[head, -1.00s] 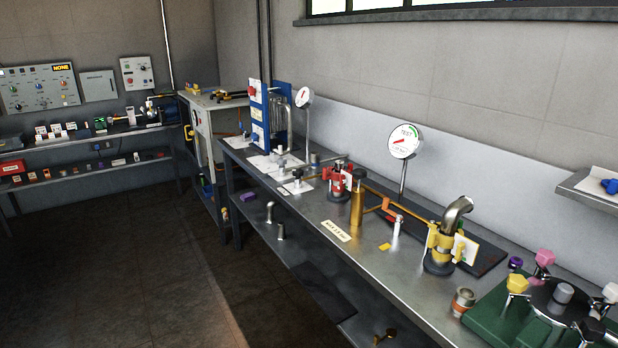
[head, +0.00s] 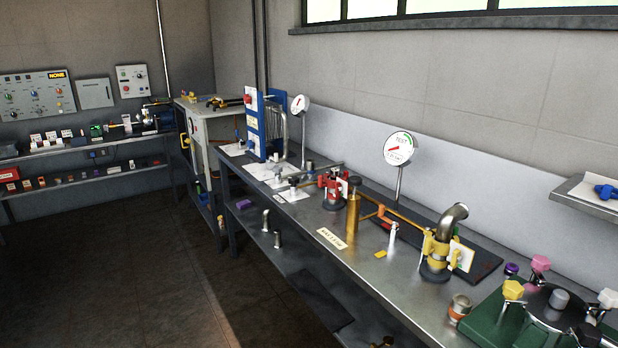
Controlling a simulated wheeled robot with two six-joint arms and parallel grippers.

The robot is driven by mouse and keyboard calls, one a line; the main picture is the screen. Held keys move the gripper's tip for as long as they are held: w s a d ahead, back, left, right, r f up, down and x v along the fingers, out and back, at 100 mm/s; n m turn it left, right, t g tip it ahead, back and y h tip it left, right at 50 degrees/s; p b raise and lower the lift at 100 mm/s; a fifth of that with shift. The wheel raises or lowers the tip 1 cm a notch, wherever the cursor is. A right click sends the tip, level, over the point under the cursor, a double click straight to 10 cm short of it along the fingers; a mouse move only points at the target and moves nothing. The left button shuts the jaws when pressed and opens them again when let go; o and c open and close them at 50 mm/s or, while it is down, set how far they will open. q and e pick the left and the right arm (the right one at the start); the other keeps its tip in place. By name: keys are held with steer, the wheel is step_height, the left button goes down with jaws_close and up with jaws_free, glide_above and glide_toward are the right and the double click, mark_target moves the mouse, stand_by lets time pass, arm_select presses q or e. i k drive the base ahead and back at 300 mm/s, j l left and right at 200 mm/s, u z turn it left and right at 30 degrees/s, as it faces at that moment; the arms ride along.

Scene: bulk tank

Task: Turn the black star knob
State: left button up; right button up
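A green base (head: 487,326) at the bottom right corner in the head view carries a dark round lid with coloured star knobs around it. A yellow knob (head: 513,290), a pink knob (head: 540,264) and a white knob (head: 608,298) stand out clearly. A dark shape that looks like a black star knob (head: 588,335) is at the lid's near right, partly cut off by the frame edge. Another small black knob (head: 354,181) tops a brass cylinder (head: 353,214) mid-bench. Which one is the task's knob I cannot tell for sure. Neither gripper is in view.
A long steel bench (head: 400,290) runs along the right wall, crowded with fittings, a dial gauge (head: 399,148) and a bent pipe in a yellow clamp (head: 437,249). A wall shelf (head: 590,201) juts out at right. The floor (head: 150,270) at left is clear.

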mark_target(294, 180)
steer(key=i+j+z, duration=0.1)
steer(key=z, duration=0.35)
steer(key=i+j+z, duration=0.1)
steer(key=z, duration=0.4)
steer(key=j+z, duration=0.3)
steer(key=z, duration=0.15)
steer(key=j+z, duration=0.2)
steer(key=z, duration=0.25)
steer(key=j+z, duration=0.15)
steer(key=j, duration=0.3)
steer(key=k+j+z, duration=0.15)
steer(key=j, duration=0.25)
steer(key=j+z, duration=0.15)
steer(key=j, duration=0.25)
steer(key=k+j+z, duration=0.15)
steer(key=j, duration=0.25)
steer(key=k+j+z, duration=0.15)
steer(key=j, duration=0.25)
steer(key=k+j+z, duration=0.15)
steer(key=j, duration=0.25)
steer(key=k+j+z, duration=0.15)
steer(key=j, duration=0.2)
